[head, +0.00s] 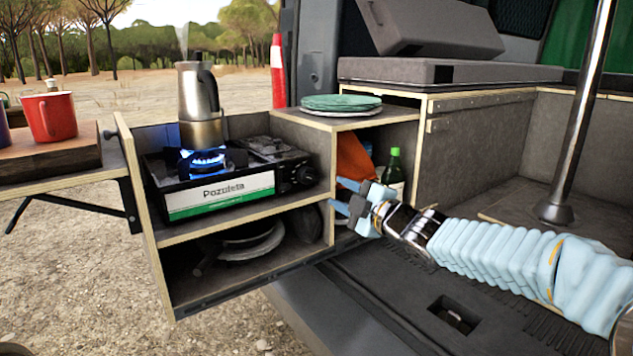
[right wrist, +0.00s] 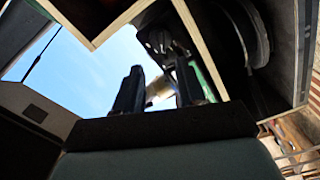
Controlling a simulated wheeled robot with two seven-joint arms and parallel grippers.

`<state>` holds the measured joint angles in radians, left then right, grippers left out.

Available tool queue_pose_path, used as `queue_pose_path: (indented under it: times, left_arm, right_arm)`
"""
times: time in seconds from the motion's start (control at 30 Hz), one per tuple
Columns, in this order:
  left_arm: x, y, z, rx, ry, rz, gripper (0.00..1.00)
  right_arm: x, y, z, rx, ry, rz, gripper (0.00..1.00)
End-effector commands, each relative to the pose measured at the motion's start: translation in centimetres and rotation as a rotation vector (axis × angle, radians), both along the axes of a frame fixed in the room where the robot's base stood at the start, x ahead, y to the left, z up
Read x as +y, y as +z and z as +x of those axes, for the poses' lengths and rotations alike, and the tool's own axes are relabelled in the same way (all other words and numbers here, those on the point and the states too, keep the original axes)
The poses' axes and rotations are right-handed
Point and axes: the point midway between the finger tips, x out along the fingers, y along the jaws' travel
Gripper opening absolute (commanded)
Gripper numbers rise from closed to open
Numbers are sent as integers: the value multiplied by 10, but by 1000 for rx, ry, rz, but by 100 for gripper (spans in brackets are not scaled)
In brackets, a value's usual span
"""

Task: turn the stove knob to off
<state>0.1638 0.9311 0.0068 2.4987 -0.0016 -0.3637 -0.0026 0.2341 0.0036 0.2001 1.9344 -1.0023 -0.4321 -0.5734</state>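The black camping stove (head: 225,198) with a green and white front label stands on the upper shelf of the pull-out unit. A blue flame (head: 203,161) burns under a steaming metal moka pot (head: 200,105). The dark stove knob (head: 303,174) is at the right end of the stove's front. My right gripper (head: 350,197) is open and empty, to the right of the knob and a little lower, apart from it. My left gripper is not in view.
Green plates (head: 341,102) rest on the unit's top at right. A green bottle (head: 393,170) and an orange item (head: 353,158) sit in the compartment behind my gripper. Pans (head: 250,240) lie on the lower shelf. A red mug (head: 50,117) stands on the left side table.

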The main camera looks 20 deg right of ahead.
Motion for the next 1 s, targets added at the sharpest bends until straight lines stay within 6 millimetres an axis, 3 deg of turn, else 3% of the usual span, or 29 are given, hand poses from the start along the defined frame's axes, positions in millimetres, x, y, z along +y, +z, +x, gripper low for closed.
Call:
queue_pose_path:
  times: [0.2, 0.4, 0.83, 1.0]
  left_arm:
    - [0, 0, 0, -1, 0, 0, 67]
    - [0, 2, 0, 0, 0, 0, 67]
    - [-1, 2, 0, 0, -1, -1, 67]
    - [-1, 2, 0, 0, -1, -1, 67]
  right_arm:
    - [18, -1, 49, 3, 2, 5, 39]
    - [29, 0, 78, 3, 1, 4, 39]
    - [33, -1, 89, 3, 0, 3, 39]
    - [32, -1, 89, 3, 0, 3, 13]
